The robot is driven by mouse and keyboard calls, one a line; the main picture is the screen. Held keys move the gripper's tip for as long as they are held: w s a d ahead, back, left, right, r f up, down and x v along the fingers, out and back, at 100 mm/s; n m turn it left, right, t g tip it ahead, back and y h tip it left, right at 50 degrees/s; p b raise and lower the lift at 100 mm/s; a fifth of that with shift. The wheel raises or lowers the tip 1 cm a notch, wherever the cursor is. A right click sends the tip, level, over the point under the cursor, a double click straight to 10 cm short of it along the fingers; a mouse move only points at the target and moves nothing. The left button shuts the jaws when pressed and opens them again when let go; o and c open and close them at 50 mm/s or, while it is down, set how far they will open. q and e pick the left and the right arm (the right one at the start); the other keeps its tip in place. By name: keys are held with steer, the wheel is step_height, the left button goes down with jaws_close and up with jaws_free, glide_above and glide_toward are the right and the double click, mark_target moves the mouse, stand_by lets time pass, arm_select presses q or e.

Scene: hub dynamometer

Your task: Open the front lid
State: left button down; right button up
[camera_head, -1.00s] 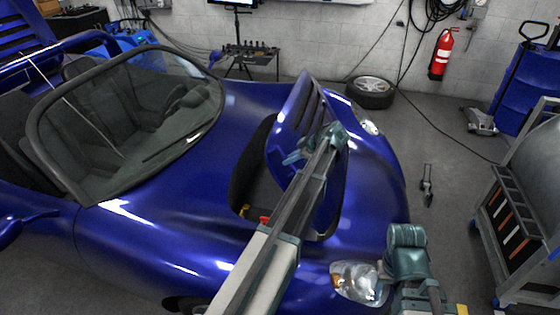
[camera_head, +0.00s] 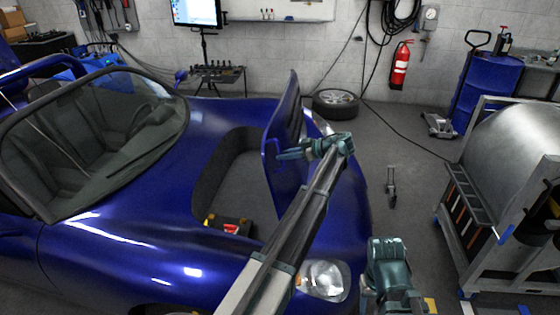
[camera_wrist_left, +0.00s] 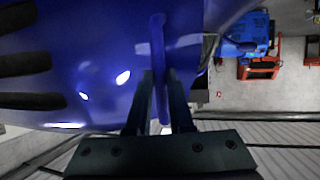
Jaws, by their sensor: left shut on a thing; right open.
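The front lid (camera_head: 284,125) of the blue car stands raised steeply at the nose. The open front compartment (camera_head: 235,180) shows behind it. In the left wrist view the handle (camera_wrist_left: 158,55) runs down between the two fingers (camera_wrist_left: 160,100). The lid's slotted panel fills the upper left there. My right gripper (camera_head: 388,258) is apart from the lid, near the headlight, holding nothing I can see. Its fingertips are hard to make out.
The car's headlight (camera_head: 323,280) lies between my two arms. A metal cart (camera_head: 500,210) stands at the right, with a blue drum (camera_head: 488,90) behind it. A loose wheel (camera_head: 335,103) lies by the back wall.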

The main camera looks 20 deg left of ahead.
arm_select(q)
steer(key=shift+y, duration=0.4)
steer(key=shift+w+d+r+b, duration=0.1)
steer(key=shift+w+d+b, duration=0.15)
steer(key=shift+d, duration=0.75)
steer(key=shift+w+d+r+b, duration=0.1)
steer(key=shift+w+d+b, duration=0.1)
steer(key=shift+d, duration=0.8)
steer(key=c, duration=0.8)
jaws_free()
steer(key=shift+r, duration=0.1)
steer(key=p+v, duration=0.4)
steer(key=v, duration=0.9)
steer(key=shift+d+p, duration=0.3)
steer(key=shift+d, duration=0.1)
steer(key=shift+w, duration=0.1)
